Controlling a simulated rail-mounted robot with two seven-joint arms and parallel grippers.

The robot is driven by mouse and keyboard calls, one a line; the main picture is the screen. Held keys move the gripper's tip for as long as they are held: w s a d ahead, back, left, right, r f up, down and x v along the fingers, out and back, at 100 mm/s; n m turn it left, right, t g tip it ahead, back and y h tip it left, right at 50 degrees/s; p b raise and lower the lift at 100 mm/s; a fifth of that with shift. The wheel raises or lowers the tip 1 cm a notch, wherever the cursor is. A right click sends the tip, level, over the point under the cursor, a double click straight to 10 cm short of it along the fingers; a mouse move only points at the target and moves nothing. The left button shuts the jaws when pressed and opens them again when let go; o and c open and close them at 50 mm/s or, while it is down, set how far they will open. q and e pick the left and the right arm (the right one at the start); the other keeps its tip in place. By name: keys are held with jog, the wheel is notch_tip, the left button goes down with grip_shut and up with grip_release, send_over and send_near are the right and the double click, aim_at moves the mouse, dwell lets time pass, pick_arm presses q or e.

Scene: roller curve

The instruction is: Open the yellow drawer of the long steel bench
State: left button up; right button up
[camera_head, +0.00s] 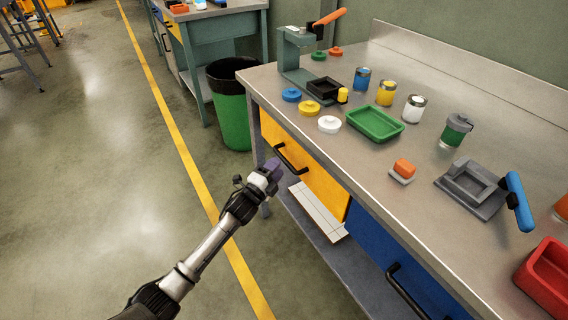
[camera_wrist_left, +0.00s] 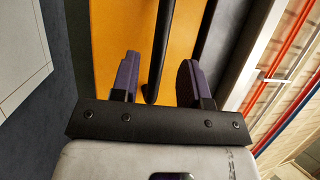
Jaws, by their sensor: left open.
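The long steel bench (camera_head: 350,148) runs down the right side of the head view. Its yellow drawer (camera_head: 322,186) is in the front below the top, its face looking flush with the bench. The drawer has a black bar handle (camera_head: 291,160). My left gripper (camera_head: 273,168) is open beside the handle. In the left wrist view the yellow drawer face (camera_wrist_left: 113,38) fills the middle, and the handle (camera_wrist_left: 161,50) lies between the two purple fingers of the left gripper (camera_wrist_left: 160,75), with gaps on both sides. My right gripper is not in view.
A blue drawer (camera_head: 375,250) with a black handle (camera_head: 408,292) adjoins the yellow one. A green bin (camera_head: 233,118) stands behind the bench's far end. The bench top holds a green tray (camera_head: 374,125), jars and a press. The floor left of the bench is clear.

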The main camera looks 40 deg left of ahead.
aim_at(284, 157)
pick_arm(q)
jog(key=shift+w+a+r+b, duration=0.15)
jog(key=shift+w+b, duration=0.1)
jog(key=shift+w, duration=0.55)
jog(key=shift+w+d+r+b, duration=0.1)
jog(key=shift+w+b, duration=0.15)
jog(key=shift+w, duration=0.55)
jog(key=shift+w+a+r+b, duration=0.15)
jog(key=shift+w+b, duration=0.1)
jog(key=shift+w, duration=0.55)
jog(key=shift+d, duration=0.1)
jog(key=c, duration=0.8)
grip_shut()
